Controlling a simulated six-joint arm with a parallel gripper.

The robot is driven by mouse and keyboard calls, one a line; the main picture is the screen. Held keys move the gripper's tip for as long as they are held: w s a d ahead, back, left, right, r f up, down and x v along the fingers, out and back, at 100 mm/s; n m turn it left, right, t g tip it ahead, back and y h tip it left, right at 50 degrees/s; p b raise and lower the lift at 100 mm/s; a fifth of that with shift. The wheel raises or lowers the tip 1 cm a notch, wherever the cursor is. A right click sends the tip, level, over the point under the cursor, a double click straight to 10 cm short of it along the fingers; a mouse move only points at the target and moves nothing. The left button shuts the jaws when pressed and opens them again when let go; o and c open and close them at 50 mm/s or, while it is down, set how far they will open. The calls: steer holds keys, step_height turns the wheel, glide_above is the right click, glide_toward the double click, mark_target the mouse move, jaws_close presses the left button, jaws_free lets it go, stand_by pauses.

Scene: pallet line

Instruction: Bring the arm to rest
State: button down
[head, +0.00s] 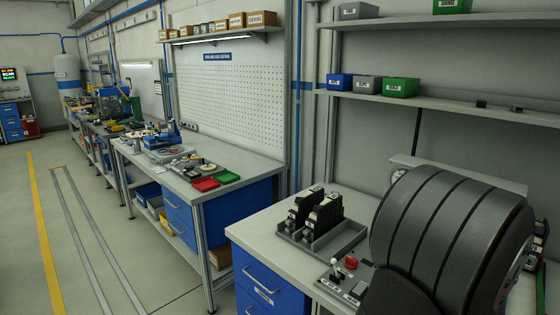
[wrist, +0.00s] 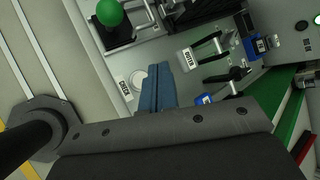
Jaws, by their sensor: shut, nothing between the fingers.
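My gripper (wrist: 157,72) shows in the wrist view as two blue fingers lying together beyond a dark bolted bar. It is shut and empty. It hangs above a grey surface with labelled fittings, apart from a round white spot (wrist: 138,78) marked with a label. How high it is above the surface I cannot tell. I cannot make out my gripper in the head view.
In the wrist view are a green ball knob (wrist: 110,12), black handles (wrist: 207,47) and a green strip (wrist: 285,105). In the head view, a grey tray (head: 335,237) with black units stands on the near bench (head: 262,222). Red (head: 205,184) and green (head: 226,177) trays lie on the farther bench.

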step_height(320, 180, up, 10)
steer(key=w+n+g, duration=0.1)
steer(key=n+g, duration=0.8)
steer(key=n, duration=0.9)
steer(key=shift+w+n+y, duration=0.15)
steer(key=shift+n+y, duration=0.15)
stand_by(0.5)
steer(key=shift+f, duration=0.15)
